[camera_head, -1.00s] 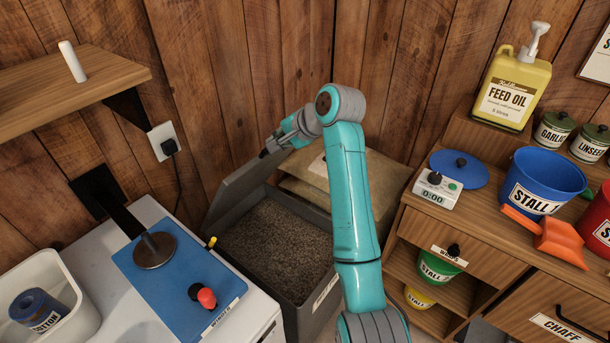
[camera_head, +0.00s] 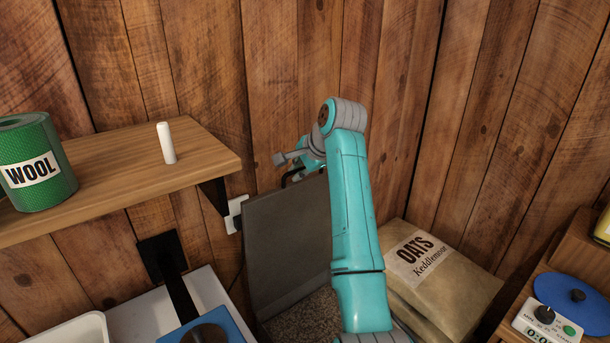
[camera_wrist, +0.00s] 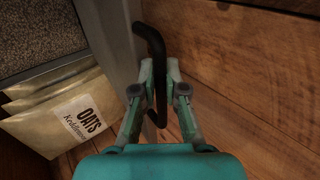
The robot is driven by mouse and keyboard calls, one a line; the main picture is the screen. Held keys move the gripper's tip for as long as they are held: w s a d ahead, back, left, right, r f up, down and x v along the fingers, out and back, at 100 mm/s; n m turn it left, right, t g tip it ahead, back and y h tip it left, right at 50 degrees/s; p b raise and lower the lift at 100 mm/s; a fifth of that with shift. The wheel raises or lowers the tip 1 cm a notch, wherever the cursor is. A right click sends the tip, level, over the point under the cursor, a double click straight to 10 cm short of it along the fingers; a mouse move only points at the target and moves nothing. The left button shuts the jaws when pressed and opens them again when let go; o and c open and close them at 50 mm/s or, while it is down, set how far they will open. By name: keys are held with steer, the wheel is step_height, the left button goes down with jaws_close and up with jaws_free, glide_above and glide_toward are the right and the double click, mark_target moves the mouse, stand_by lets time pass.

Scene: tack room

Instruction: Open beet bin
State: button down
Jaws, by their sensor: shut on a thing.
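The beet bin's grey lid (camera_head: 285,245) stands raised, close to upright, near the wooden wall in the head view. Grainy brown feed (camera_head: 305,318) shows below it in the bin, and also at the upper left of the wrist view (camera_wrist: 40,30). My gripper (camera_wrist: 154,92) is shut on the lid's black handle (camera_wrist: 153,45), with its two fingers on either side of the bar. In the head view my arm hides part of the lid and bin, and the gripper is small at the lid's top edge.
An oats sack (camera_head: 440,280) lies right of the bin. A wooden shelf (camera_head: 120,190) with a green wool roll (camera_head: 38,165) and a white cylinder (camera_head: 166,143) juts out at left. A blue lid (camera_head: 572,300) and a timer (camera_head: 545,325) sit at lower right.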

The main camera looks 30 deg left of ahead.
steer(key=shift+w+a, duration=0.15)
steer(key=shift+a, duration=0.1)
steer(key=c, duration=1.2)
jaws_free()
steer(key=v, duration=1.2)
steer(key=shift+f, duration=0.1)
